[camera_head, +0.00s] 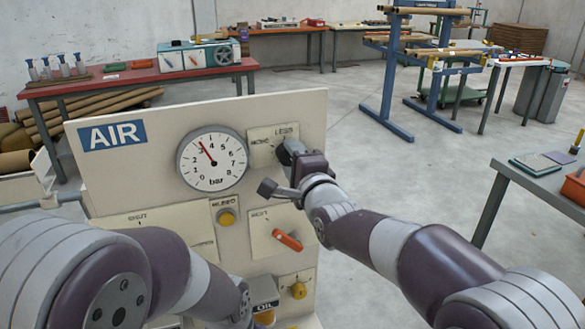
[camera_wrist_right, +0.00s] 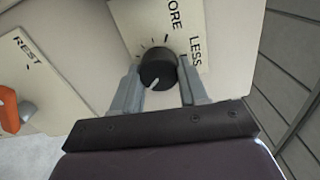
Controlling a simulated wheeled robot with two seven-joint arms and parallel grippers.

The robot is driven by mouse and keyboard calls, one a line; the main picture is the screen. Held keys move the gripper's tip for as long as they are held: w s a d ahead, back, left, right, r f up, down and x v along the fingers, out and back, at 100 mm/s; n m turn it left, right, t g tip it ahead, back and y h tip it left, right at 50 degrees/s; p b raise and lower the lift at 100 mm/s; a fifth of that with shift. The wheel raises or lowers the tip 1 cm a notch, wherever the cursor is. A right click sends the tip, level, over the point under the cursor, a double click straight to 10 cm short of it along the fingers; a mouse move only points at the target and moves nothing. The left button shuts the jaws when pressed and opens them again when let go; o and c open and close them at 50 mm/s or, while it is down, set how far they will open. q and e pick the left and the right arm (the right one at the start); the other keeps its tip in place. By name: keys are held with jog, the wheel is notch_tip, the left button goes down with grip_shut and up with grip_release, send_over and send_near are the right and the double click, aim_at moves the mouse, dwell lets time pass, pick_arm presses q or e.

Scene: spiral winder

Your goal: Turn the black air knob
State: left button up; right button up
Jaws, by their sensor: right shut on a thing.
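The black air knob (camera_wrist_right: 157,70) is on a cream plate marked MORE and LESS (camera_wrist_right: 190,22), in the right wrist view. Its white pointer line faces down and slightly left in that view. My right gripper (camera_wrist_right: 160,88) is shut on the knob, one grey finger on each side. In the head view my right gripper (camera_head: 288,152) reaches the plate right of the round gauge (camera_head: 212,160) and hides most of the knob. The gauge, marked bar, has its red needle near 3. My left arm is at the lower left; its gripper cannot be seen.
The cream panel (camera_head: 165,112) carries a blue AIR sign (camera_head: 112,135). Below the gauge are a yellow button (camera_head: 227,218) and an orange lever (camera_head: 287,240). A grey-topped table (camera_head: 515,180) stands at the right, with open floor between it and the panel.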

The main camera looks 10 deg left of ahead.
jog(key=shift+f+m+b, duration=0.2)
jog(key=shift+m+b, duration=0.35)
jog(key=shift+m, duration=0.25)
jog(key=o, duration=1.1)
jog(key=shift+r, duration=0.1)
jog(key=shift+c, duration=0.2)
jog(key=b+v, duration=0.1)
jog(key=v, duration=1.1)
jog(key=shift+s+d+b, duration=0.25)
jog(key=shift+s+b, duration=0.05)
